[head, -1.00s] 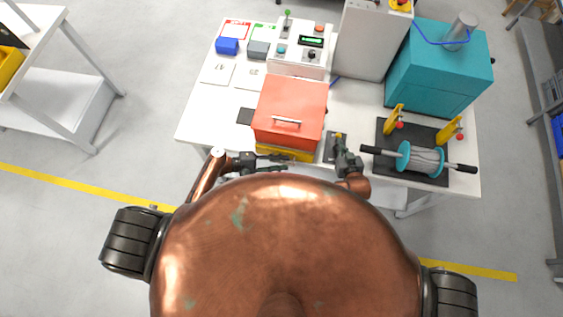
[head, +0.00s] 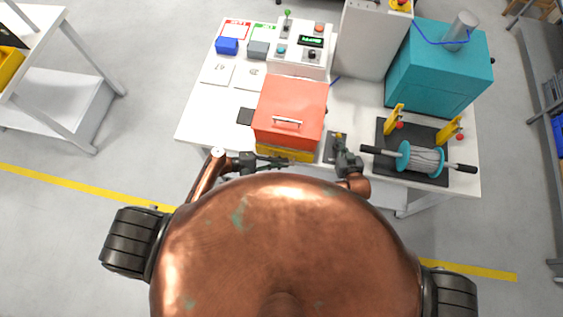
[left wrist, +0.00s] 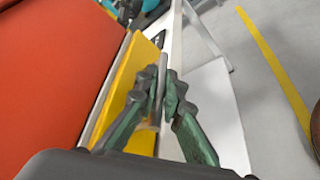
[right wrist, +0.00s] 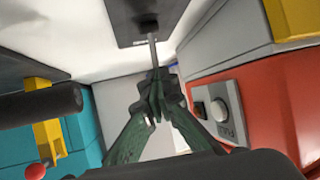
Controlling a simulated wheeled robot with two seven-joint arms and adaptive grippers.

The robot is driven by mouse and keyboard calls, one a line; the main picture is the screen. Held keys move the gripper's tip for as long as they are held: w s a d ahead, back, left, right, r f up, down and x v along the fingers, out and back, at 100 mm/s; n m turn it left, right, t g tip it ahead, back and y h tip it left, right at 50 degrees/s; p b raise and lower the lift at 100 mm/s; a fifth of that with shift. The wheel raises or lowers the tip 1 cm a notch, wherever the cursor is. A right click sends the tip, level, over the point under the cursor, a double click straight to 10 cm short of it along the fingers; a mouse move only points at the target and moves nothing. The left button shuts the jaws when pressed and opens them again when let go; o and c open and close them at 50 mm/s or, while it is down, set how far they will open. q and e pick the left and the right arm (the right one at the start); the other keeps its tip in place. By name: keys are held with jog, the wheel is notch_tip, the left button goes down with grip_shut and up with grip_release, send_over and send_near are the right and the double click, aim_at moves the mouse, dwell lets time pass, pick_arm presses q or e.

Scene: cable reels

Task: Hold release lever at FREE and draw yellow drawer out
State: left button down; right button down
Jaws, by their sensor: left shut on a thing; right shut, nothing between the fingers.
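The yellow drawer (head: 286,155) shows as a narrow strip under the front of the orange box (head: 290,97). In the left wrist view, my left gripper (left wrist: 166,100) is shut on the drawer's grey bar handle (left wrist: 160,75), in front of the yellow face (left wrist: 125,85). The release lever stands on a dark plate (head: 331,146) right of the orange box. In the right wrist view, my right gripper (right wrist: 157,88) is shut at the lever's thin metal rod (right wrist: 153,50), with nothing between its fingers. The fingertips hide the rod's end; I cannot read the lever's position.
A reel with cyan flanges (head: 420,159) lies on a dark mat right of the lever, with yellow brackets (head: 394,119) behind. A teal machine (head: 440,75) and a control box (head: 300,55) stand at the back. The table's left front (head: 205,120) is clear.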

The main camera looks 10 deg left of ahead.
pick_arm(q)
jog(key=s, duration=0.5)
jog(key=c, duration=2)
grip_release()
jog(key=shift+c, duration=0.2)
jog(key=shift+a, duration=0.1)
jog(key=v, duration=1.2)
